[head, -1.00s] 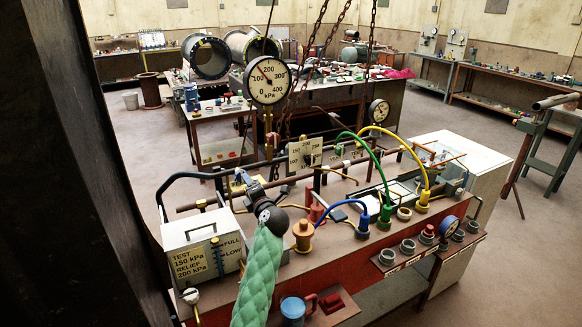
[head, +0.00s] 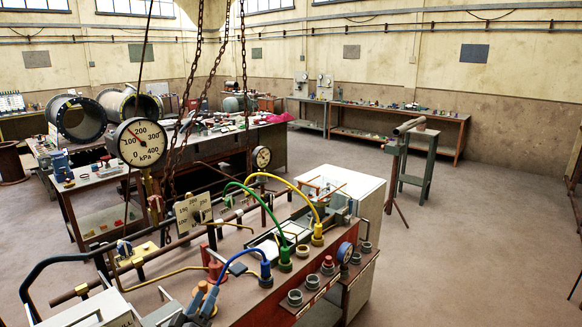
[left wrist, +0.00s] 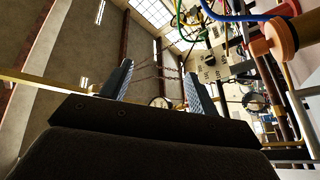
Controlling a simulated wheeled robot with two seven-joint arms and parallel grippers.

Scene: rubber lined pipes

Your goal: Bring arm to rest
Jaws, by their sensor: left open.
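My left gripper (head: 203,302) shows at the bottom edge of the head view, its two blue-grey fingers pointing up over the near side of the red test bench (head: 262,308). In the left wrist view the gripper (left wrist: 159,70) has its fingers wide apart with nothing between them. The rest of the left arm is below the head view. An orange-brown plug (left wrist: 278,38) shows to the right of the fingers in the wrist view, apart from them. My right gripper is in neither view.
Blue (head: 265,272), green (head: 285,258) and yellow (head: 317,232) hose ends stand on the bench. A large gauge (head: 139,143) and hanging chains (head: 195,85) rise behind. A white cabinet (head: 350,190) stands at the bench's far right. Floor at the right (head: 470,250) is clear.

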